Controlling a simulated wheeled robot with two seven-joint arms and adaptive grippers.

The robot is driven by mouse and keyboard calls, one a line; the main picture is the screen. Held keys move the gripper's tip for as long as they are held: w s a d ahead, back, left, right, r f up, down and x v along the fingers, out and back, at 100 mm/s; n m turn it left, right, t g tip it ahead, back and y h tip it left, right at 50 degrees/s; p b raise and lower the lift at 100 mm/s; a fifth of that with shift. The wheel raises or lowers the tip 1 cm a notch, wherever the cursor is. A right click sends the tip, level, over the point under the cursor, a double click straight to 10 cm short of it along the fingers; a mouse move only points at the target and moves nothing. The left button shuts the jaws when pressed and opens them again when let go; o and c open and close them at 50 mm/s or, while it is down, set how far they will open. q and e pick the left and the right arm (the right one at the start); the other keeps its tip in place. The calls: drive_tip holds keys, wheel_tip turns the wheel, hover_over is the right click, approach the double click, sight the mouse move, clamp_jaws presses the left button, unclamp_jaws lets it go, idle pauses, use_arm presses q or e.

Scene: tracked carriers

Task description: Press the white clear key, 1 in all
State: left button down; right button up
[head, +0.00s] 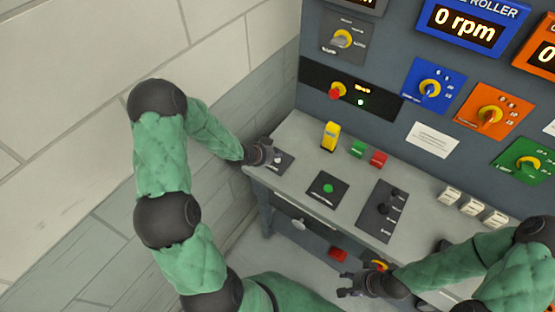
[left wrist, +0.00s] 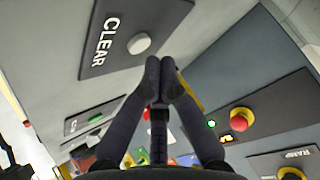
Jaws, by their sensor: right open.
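The white clear key (left wrist: 139,43) is a round button on a dark plate (left wrist: 112,38) lettered CLEAR. In the head view the white key (head: 278,159) and its plate (head: 286,166) sit at the left end of the grey desk. My left gripper (head: 269,155) is at the plate, close beside the key. In the left wrist view its fingertips (left wrist: 160,66) are together with nothing between them, just to the right of the key. I cannot tell how high they are above the plate. My right gripper (head: 346,285) is open and empty in front of the desk.
On the desk (head: 265,176) are a yellow switch (head: 329,136), a green button (head: 358,149), a red button (head: 379,159), a green-button plate (head: 328,189), a lever plate (head: 381,212) and white keys (head: 449,195). A panel with rotary knobs rises behind. A wall is on the left.

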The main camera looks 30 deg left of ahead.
sight(276, 161)
use_arm(q)
drive_tip(key=shift+f, duration=0.1)
drive_tip(key=shift+f+b, duration=0.35)
drive_tip(key=shift+f+b, duration=0.4)
idle(0.9)
drive_tip(key=shift+r, duration=0.2)
drive_tip(key=shift+r+p, duration=0.65)
drive_tip(key=shift+p, duration=0.05)
wheel_tip(276, 161, up, 5)
drive_tip(key=p, duration=0.4)
idle(0.4)
